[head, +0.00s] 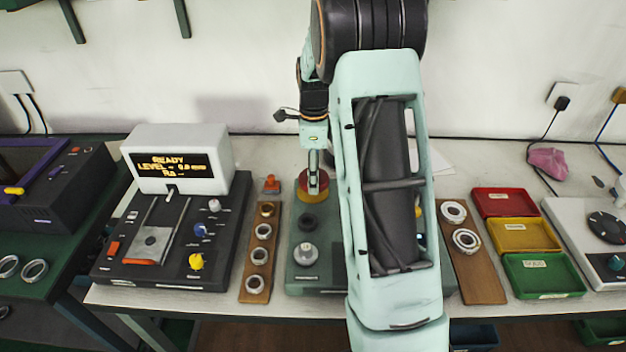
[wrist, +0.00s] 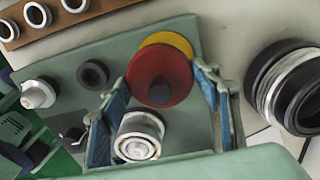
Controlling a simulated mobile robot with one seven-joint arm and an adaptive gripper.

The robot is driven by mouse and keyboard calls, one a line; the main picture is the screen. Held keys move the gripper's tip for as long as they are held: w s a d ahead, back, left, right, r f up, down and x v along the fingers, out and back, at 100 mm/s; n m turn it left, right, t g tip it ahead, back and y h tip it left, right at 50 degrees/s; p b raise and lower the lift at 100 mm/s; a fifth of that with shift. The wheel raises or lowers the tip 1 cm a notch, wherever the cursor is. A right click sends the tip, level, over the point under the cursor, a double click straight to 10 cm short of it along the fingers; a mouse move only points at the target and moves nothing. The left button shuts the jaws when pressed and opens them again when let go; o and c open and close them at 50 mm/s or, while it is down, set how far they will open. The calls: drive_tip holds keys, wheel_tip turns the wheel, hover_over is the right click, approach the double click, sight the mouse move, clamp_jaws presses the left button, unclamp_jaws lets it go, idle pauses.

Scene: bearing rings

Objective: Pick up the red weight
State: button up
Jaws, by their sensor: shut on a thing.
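The red weight (wrist: 145,70) is a round red disc with a dark knob in its middle, seen between my fingertips in the wrist view. My gripper (wrist: 161,76) is shut on it, with a blue-padded finger at either side. A yellow disc (wrist: 170,40) shows from behind the red one. In the head view, my gripper (head: 313,184) reaches down to the red weight (head: 302,178), and the yellow disc (head: 312,197) lies beneath it. I cannot tell whether the red weight touches the yellow disc.
The discs are over a green instrument base (head: 300,225) with a dark ring (head: 307,221) and a silver knob (head: 304,254). A wooden ring board (head: 246,275) is left of it, another (head: 480,285) right. Red, yellow and green trays (head: 545,290) stand farther right.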

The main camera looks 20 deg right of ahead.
drive_tip(key=s+r, duration=0.2)
drive_tip(key=r, duration=0.1)
drive_tip(key=s+r, duration=0.1)
drive_tip(key=shift+s+a+r, duration=0.3)
drive_tip(key=shift+a+r, duration=0.05)
drive_tip(key=s+a+r+b, duration=0.15)
drive_tip(key=s+r, duration=0.25)
drive_tip(key=s, duration=0.5)
wheel_tip(320, 180, up, 7)
drive_tip(key=p, duration=0.6)
drive_tip(key=shift+p, duration=0.3)
drive_tip(key=shift+a, duration=0.1)
